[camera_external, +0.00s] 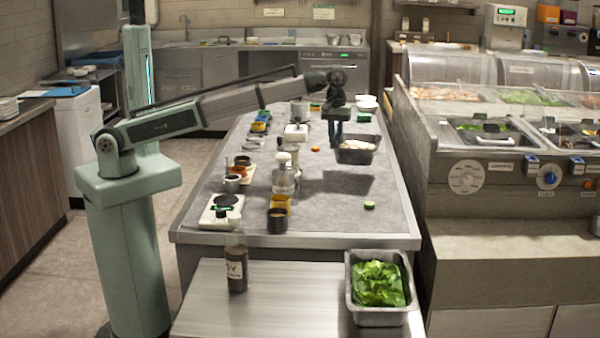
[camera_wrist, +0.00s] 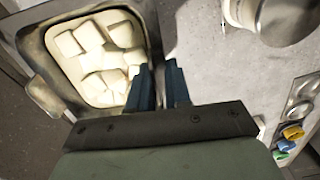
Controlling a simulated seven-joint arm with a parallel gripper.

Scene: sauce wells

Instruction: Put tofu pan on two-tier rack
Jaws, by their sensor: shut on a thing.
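The tofu pan (camera_external: 357,158) is a dark metal pan with white tofu cubes, over the far right part of the long table. A shadow lies apart from it on the tabletop, so it hangs above the table. My gripper (camera_external: 336,143) is shut on its left wall. In the wrist view the pan (camera_wrist: 28,50) fills the upper left, with pale cubes inside, and my gripper (camera_wrist: 161,72) has its two blue fingers at the pan's right rim. The pan looks roughly level. I cannot make out a two-tier rack in either view.
Jars, cups and a small scale (camera_external: 222,210) line the table's left side. A pan of green leaves (camera_external: 384,323) and a dark bottle (camera_external: 237,268) stand on the front counter. White bowls (camera_external: 367,102) sit behind the tofu pan. The table's right front is mostly clear.

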